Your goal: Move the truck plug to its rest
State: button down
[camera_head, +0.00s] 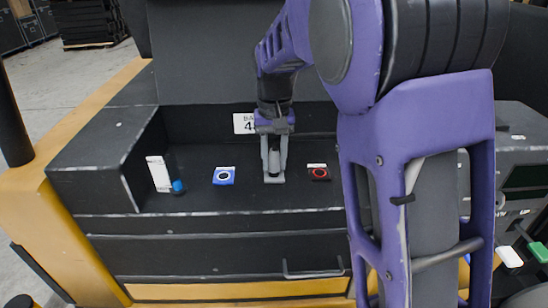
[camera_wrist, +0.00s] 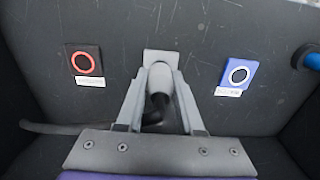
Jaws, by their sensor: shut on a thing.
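My gripper (camera_head: 273,168) reaches down into the dark recess. In the wrist view my gripper (camera_wrist: 162,72) is shut on the grey truck plug (camera_wrist: 160,80), with one finger on each side. A black cable (camera_wrist: 60,128) runs from the plug's lower end off to the left. The plug's far end is over a small grey plate (camera_wrist: 153,55); I cannot tell whether they touch. A blue square pad with a black round centre (camera_head: 223,176) and a black pad with a red ring (camera_head: 319,172) lie on either side. Neither pad is marked clearly as the rest; their labels are unreadable.
A blue-ended cylinder (camera_head: 178,187) is beside a white label (camera_head: 158,174) at the recess's left wall. A number card (camera_head: 244,123) is on the back wall. A drawer handle (camera_head: 312,270) is below. The floor between the pads and my gripper is clear.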

jog(key=shift+f+b, duration=0.4)
jog(key=shift+f, duration=0.25)
jog(key=shift+c, duration=2.3)
grip_release()
jog(key=shift+r, duration=0.1)
notch_tip(320, 180, up, 17)
jog(key=p, duration=0.3)
jog(key=shift+r, duration=0.15)
